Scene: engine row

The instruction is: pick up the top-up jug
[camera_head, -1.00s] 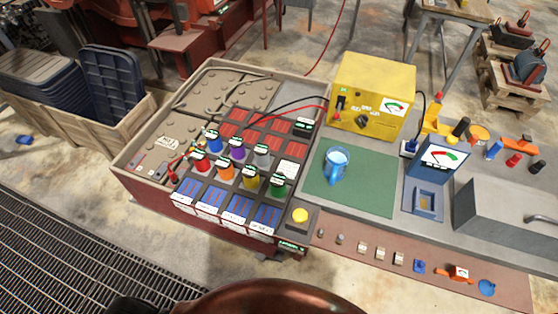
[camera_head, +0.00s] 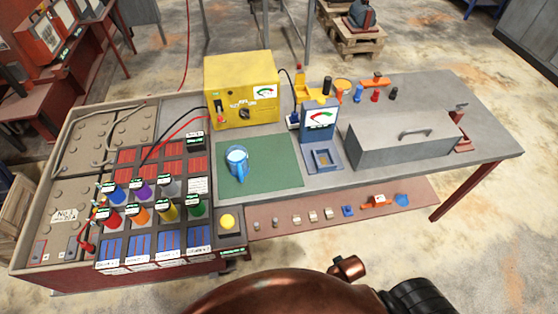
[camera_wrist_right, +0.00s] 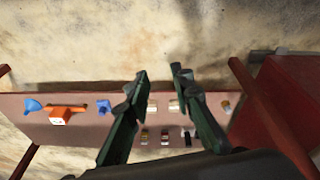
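The top-up jug (camera_head: 237,163) is a blue jug with a pale inside, standing upright on the green mat (camera_head: 262,178) on the grey bench. Its handle faces the front of the bench. My right gripper (camera_wrist_right: 160,75) shows in the right wrist view with its two dark green fingers spread apart and nothing between them. Below it lies a brown shelf with small parts, and the jug is not in that view. My left gripper is not in view.
A yellow charger (camera_head: 241,88) stands behind the mat. A blue gauge stand (camera_head: 319,130) is to its right, then a grey lidded box (camera_head: 400,140). Several coloured bottles stand on the battery tray at left. A low brown shelf (camera_head: 330,208) runs along the bench front.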

